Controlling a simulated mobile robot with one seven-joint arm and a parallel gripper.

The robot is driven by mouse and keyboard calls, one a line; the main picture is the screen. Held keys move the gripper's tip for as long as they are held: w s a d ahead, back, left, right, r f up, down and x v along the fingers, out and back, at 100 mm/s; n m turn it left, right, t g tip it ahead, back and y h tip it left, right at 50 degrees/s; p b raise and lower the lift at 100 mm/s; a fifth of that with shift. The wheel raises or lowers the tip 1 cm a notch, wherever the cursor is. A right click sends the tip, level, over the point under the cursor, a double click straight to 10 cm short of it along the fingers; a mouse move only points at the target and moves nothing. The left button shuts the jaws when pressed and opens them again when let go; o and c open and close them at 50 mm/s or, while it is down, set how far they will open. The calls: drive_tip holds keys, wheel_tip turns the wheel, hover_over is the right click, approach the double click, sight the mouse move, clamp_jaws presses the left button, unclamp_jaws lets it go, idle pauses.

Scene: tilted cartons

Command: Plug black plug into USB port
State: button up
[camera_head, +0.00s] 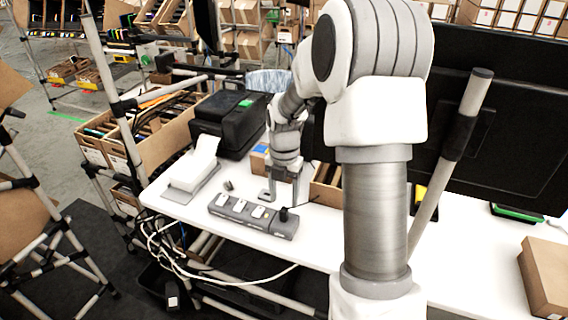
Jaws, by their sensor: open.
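A long grey block (241,216) with several white pieces on top lies near the front edge of the white table. A small black plug (284,214) stands at the block's right end, with a thin dark line running off to the right. My gripper (281,198) points down just behind the right part of the block. Its fingers are apart, with nothing seen between them. It looks close to the black plug, but I cannot tell whether they touch. No USB port can be made out clearly. A small grey piece (228,185) lies on the table behind the block.
A white device (192,170) on a grey base stands at the table's left, with a black printer-like box (229,125) behind it. Small cartons (326,188) stand behind my gripper. A large dark monitor (500,130) rises at right. White cables (165,245) hang off the front edge.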

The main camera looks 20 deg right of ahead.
wheel_tip(320, 180, up, 12)
drive_tip(key=p, duration=0.1)
idle(0.5)
